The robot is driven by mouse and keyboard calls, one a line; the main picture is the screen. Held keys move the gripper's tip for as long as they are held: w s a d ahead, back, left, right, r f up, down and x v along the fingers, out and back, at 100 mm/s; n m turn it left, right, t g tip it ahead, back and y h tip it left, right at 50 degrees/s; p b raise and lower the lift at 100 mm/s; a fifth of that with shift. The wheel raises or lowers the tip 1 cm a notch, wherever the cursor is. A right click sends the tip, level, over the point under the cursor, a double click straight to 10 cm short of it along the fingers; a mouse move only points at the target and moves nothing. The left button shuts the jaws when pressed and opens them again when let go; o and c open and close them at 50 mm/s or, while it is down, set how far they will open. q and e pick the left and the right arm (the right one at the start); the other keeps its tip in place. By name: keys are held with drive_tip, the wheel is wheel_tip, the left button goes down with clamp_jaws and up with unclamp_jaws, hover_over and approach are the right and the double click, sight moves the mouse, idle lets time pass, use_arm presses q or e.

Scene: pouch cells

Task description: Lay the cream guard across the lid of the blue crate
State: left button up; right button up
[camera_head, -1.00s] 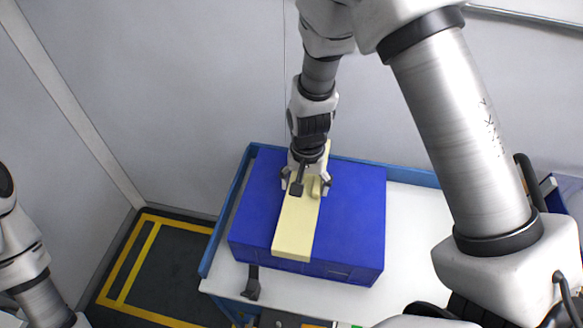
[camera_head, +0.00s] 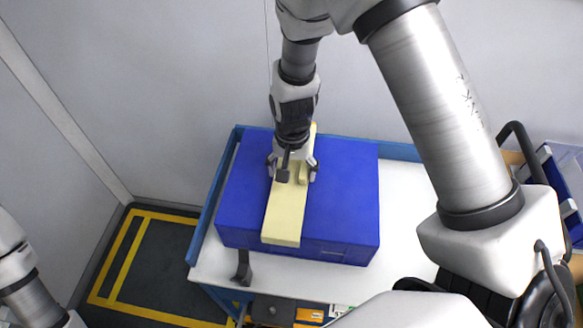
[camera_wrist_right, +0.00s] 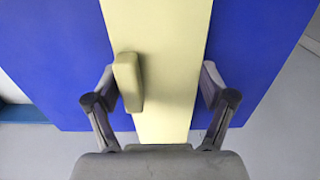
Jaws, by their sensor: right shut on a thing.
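The cream guard (camera_head: 285,217) is a long flat strip with a small raised block, and it runs front to back over the blue crate's lid (camera_head: 340,190), left of the middle. Its front end reaches slightly past the crate's front edge, and its far end is near the back edge. I cannot tell whether it touches the lid. My right gripper (camera_head: 293,175) is above the guard, shut on it, with one finger on each side. The wrist view shows the fingers (camera_wrist_right: 160,95) flanking the guard (camera_wrist_right: 165,45) beside its block. My left gripper is out of view.
The crate stands on a white table (camera_head: 405,205) with a blue rim along the back and left. The tabletop right of the crate is clear. A black bracket (camera_head: 242,268) is at the front edge. Blue bins (camera_head: 560,185) stand at far right. A yellow-marked dark floor area (camera_head: 145,265) lies left.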

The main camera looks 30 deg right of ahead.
drive_tip(key=o, duration=1)
drive_tip(key=shift+w+f, duration=0.15)
drive_tip(key=shift+w, duration=0.2)
drive_tip(key=shift+r, duration=0.4)
wheel_tip(320, 180, up, 12)
drive_tip(key=shift+r+b, duration=0.25)
drive_tip(key=shift+b, duration=0.25)
